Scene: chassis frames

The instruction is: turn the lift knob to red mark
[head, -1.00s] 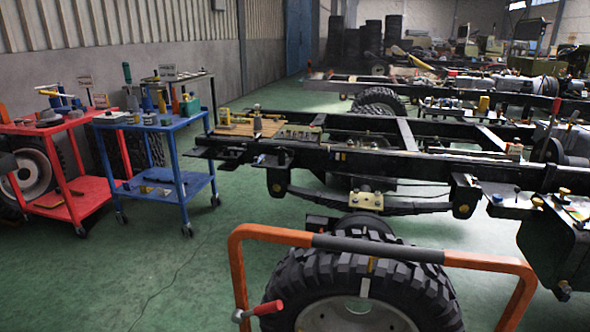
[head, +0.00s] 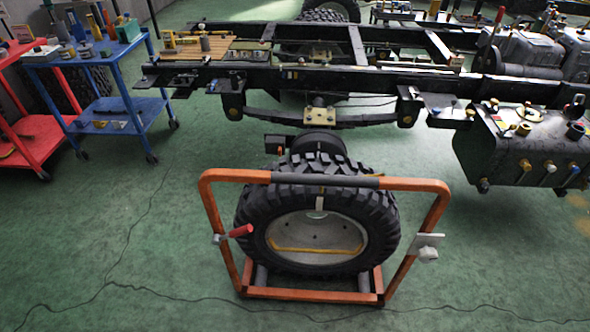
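An orange wheel-lift frame (head: 432,205) stands on the green floor with a grey grip on its top bar. A large black tyre (head: 258,218) on a pale rim (head: 345,235) stands inside it. On the frame's left post is a crank with a red handle (head: 241,231). On the right post is a light plate with a pale knob (head: 428,254). No red mark can be made out on the plate at this size. Neither of my grippers is in view.
A black truck chassis (head: 340,78) stretches across behind the lift, with a dark tank (head: 520,150) at right. A blue cart (head: 100,60) and a red cart (head: 32,130) with tools stand at left. The floor in front and to the left is clear.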

